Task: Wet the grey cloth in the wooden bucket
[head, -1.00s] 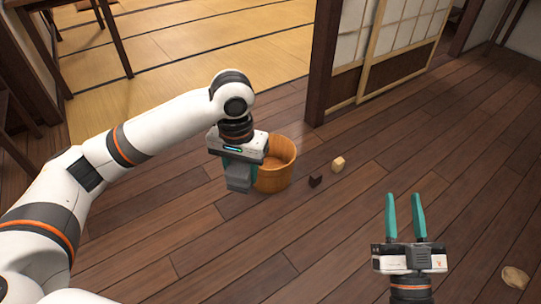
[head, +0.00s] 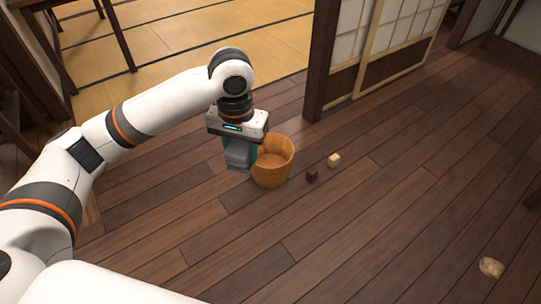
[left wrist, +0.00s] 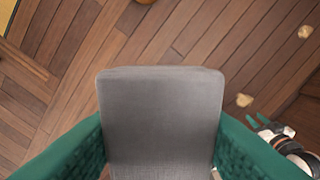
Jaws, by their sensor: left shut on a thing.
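The wooden bucket (head: 272,175) stands upright on the plank floor, with its open top showing in the head view. My left gripper (head: 239,143) is shut on the grey cloth (head: 238,158), which hangs below the fingers. The cloth is just left of the bucket in the head view, outside its opening; whether they touch I cannot tell. In the left wrist view the cloth (left wrist: 160,120) fills the space between the teal fingers. My right gripper is out of the head view, but it shows small in the left wrist view (left wrist: 259,120), its fingers apart and empty.
A tan lump (head: 491,267) lies at the far right. A dark wooden post (head: 319,60) and sliding screen stand behind. The floor in front of the bucket is clear.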

